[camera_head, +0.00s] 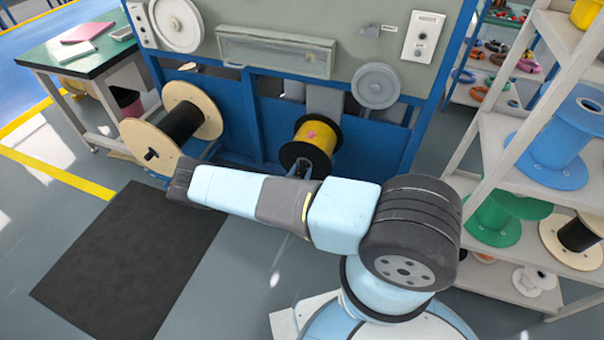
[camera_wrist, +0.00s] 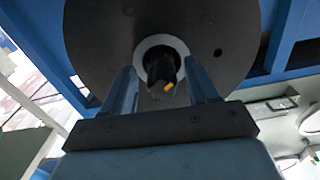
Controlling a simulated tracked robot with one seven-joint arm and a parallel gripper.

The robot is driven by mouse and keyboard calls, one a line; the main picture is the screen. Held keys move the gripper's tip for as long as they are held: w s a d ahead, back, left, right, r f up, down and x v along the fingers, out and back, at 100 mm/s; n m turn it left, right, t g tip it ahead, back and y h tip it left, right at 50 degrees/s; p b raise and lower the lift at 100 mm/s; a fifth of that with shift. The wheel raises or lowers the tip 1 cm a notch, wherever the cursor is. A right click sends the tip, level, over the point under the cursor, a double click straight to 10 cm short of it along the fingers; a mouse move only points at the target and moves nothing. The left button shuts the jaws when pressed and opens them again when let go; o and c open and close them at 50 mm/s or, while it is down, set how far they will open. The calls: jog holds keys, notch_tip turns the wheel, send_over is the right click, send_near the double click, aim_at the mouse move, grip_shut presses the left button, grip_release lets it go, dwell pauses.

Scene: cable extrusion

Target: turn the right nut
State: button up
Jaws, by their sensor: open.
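The right spool (camera_head: 317,138), yellow with black flanges, is mounted low on the blue machine frame in the head view. Its dark round flange (camera_wrist: 88,45) fills the upper wrist view. A dark nut or shaft end (camera_wrist: 162,71) with a small orange mark sticks out of a pale ring (camera_wrist: 147,48) at its centre. My gripper (camera_wrist: 161,74) is open, with one finger on each side of the nut and visible gaps to it. In the head view my gripper (camera_head: 299,167) is at the spool's lower front, and my arm hides the area below.
A wooden spool (camera_head: 205,107) with black cable is mounted left of the yellow one. A green-topped table (camera_head: 85,60) stands at the far left. White shelves (camera_head: 490,142) with several spools stand at the right. A dark mat (camera_head: 125,265) lies on open floor at left.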

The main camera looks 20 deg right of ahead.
jog(key=v, duration=1.3)
jog(key=shift+s+a, duration=0.3)
